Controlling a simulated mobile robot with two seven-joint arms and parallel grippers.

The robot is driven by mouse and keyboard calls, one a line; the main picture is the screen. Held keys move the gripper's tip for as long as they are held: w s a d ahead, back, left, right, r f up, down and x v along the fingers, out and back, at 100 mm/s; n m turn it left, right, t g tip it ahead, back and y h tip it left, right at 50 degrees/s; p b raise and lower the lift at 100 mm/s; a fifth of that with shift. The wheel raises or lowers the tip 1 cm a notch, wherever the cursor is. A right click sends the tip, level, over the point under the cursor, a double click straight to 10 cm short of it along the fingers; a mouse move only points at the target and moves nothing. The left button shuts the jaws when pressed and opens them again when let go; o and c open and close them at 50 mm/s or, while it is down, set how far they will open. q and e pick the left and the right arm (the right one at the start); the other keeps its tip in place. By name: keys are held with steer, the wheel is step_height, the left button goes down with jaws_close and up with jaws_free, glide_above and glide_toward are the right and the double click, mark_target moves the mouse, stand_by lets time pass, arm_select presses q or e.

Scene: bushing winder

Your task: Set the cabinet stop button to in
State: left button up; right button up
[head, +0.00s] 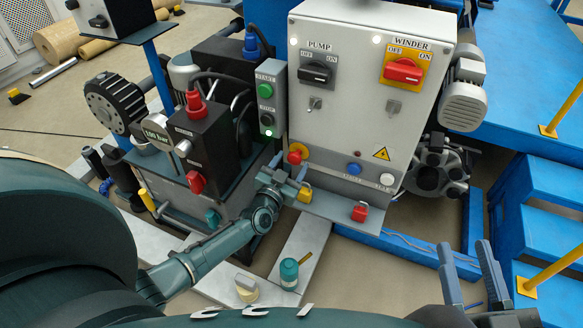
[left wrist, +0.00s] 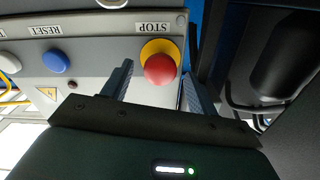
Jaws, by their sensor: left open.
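The cabinet stop button (head: 295,157) is a red mushroom head on a yellow ring, low on the left of the white cabinet's (head: 345,110) front. In the left wrist view the red head (left wrist: 160,69) sits under the STOP label, between my left gripper's two fingers. My left gripper (head: 291,172) is open, just in front of and below the button in the head view. Whether a finger touches it, and how far in the button sits, I cannot tell. My right gripper (head: 470,270) is open and empty at the lower right, its fingers pointing up.
A blue reset button (head: 354,169) and a white button (head: 386,180) are right of the stop. A shelf below carries a yellow padlock (head: 305,194) and a red padlock (head: 359,213). A start/stop box (head: 268,98) and pump unit stand left. Blue steps (head: 540,200) are right.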

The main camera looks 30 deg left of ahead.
arm_select(q)
steer(key=shift+w, duration=0.45)
